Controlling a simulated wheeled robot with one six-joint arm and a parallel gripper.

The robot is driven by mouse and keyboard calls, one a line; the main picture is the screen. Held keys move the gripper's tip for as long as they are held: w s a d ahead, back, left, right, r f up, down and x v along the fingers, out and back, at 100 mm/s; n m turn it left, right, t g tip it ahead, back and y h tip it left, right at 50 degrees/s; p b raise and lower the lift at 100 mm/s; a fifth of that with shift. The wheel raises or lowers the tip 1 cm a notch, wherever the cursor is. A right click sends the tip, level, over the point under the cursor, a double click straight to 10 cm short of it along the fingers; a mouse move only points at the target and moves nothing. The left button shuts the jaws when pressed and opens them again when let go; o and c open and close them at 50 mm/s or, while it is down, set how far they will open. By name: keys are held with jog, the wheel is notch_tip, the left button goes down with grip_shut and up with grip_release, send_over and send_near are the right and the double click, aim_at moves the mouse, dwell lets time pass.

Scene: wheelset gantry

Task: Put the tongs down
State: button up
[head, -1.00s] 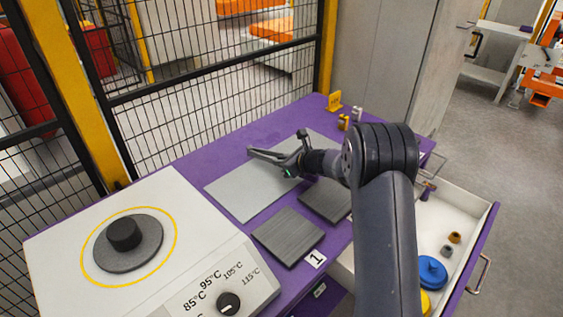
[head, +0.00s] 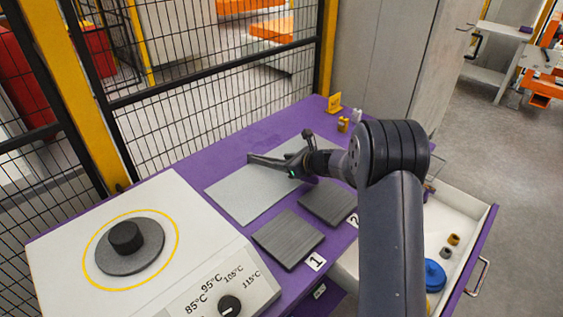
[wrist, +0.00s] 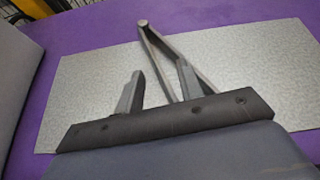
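The tongs (wrist: 165,52) are a grey V-shaped tool over the light grey plate (wrist: 85,85), with the joined end pointing away from me. In the head view the tongs (head: 266,160) reach left from my gripper, low at the plate; whether they rest fully on it I cannot tell. My gripper (wrist: 160,80) has its two fingers apart. One leg of the tongs runs between them, with a visible gap to the left finger. The right finger overlaps the legs in the picture, so contact there is unclear. The lower leg ends are hidden behind the gripper's bar.
A white heater (head: 150,255) with a dial and a dark round knob stands at left. Two dark ribbed pads (head: 288,238) lie on the purple top in front of the plate. An open drawer (head: 455,215) is at right; mesh fencing stands behind.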

jog(key=v, duration=1)
jog(key=shift+s+f, duration=0.1)
